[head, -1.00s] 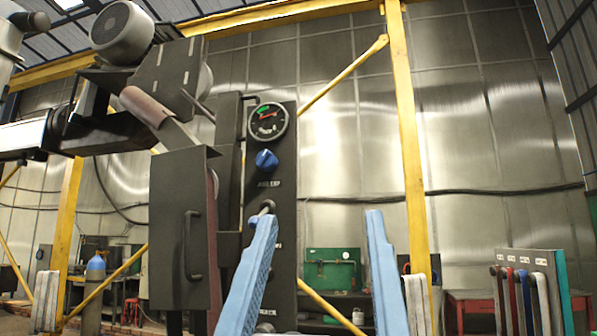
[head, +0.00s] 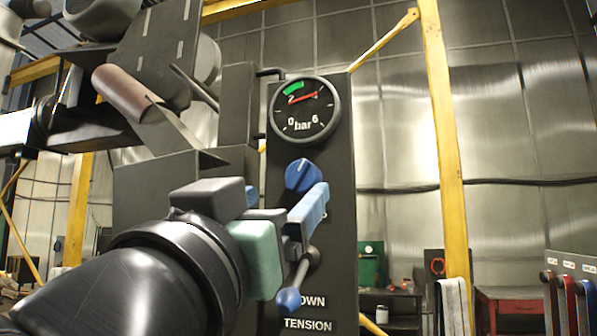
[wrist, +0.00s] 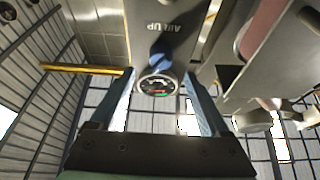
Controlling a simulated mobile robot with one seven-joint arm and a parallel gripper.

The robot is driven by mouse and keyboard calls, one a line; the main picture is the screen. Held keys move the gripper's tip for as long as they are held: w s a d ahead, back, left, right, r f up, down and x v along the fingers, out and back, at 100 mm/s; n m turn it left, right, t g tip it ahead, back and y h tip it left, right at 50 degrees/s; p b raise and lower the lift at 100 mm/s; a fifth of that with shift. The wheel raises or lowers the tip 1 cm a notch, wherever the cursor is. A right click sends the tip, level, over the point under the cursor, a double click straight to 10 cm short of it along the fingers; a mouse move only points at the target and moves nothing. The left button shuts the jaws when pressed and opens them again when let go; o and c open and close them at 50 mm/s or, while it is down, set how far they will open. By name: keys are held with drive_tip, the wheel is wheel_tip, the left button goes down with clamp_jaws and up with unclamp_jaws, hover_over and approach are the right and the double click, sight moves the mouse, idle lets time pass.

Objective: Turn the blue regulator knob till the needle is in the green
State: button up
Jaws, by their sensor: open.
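The blue regulator knob (head: 303,175) sits on a dark upright panel, under a round bar gauge (head: 304,108). The gauge has a green band at its upper left near 2; its red needle lies to the right of the band, near 4. My gripper (head: 286,192) is open just in front of the panel, near knob height, one light-blue finger just below and right of the knob and the other mostly hidden. In the wrist view the knob (wrist: 160,57) and upside-down gauge (wrist: 157,86) show between the fingers; I cannot tell whether they touch the knob.
A lever with a blue ball end (head: 289,300) stands out of the panel below my gripper. A dark box-shaped machine (head: 150,180) stands close on the left. A yellow post (head: 447,150) stands behind at right, with open room between.

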sight(296, 185)
drive_tip(key=p+x, duration=0.2)
drive_tip(key=x, duration=0.4)
drive_tip(key=shift+w+d+r+p, duration=0.1)
drive_tip(key=shift+w+p, duration=0.25)
clamp_jaws()
